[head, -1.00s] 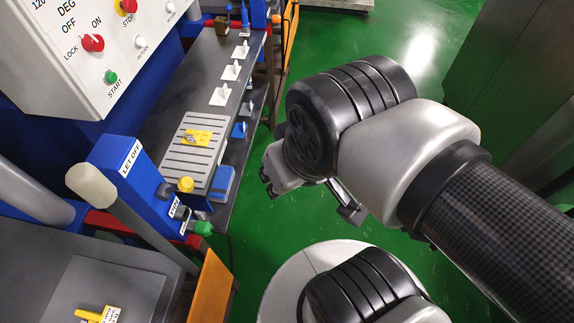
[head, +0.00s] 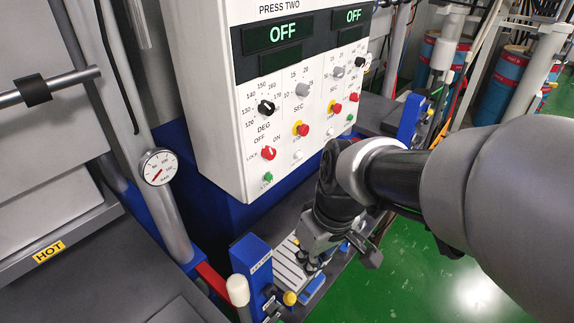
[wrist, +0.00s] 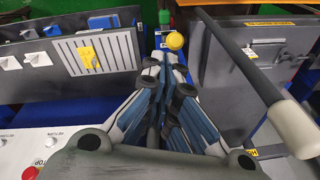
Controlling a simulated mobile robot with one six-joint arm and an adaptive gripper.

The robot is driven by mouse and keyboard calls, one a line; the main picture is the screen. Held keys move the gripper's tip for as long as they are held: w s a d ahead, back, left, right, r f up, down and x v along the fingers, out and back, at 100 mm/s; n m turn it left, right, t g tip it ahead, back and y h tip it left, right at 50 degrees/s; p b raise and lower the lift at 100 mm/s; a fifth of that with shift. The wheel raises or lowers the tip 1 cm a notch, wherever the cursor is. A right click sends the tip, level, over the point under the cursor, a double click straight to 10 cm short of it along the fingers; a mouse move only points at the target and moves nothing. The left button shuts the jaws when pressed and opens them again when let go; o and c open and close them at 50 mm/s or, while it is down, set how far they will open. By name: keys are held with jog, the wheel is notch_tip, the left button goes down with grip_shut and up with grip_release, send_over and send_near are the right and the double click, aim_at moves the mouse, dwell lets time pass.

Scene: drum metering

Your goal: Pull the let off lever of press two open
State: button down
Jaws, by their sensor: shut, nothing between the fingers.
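The let off lever is a grey rod with a pale knob. Its knob (head: 238,290) stands at the left of the blue let off housing (head: 252,262) in the head view, below the press two panel. In the wrist view the lever's pale knob (wrist: 294,126) is at the right, with the rod running up and left. My gripper (head: 312,266) is shut and empty, right of the housing and apart from the lever. In the wrist view my gripper (wrist: 162,72) points toward a yellow knob (wrist: 175,41). My fingers hide much of the housing there.
The press two control panel (head: 300,120) overhangs behind my arm. A slotted grey plate with a yellow tag (wrist: 88,58) lies left of my fingers. A dark platen marked hot (head: 48,251) is at the left. Green floor (head: 455,285) is open at the right.

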jog(key=w+a+n+g+p, duration=0.1)
jog(key=w+a+n+p, duration=0.1)
jog(key=a+p, duration=0.15)
jog(key=b, duration=0.3)
send_near(281, 296)
notch_tip(281, 296, down, 6)
jog(key=w+a, duration=0.2)
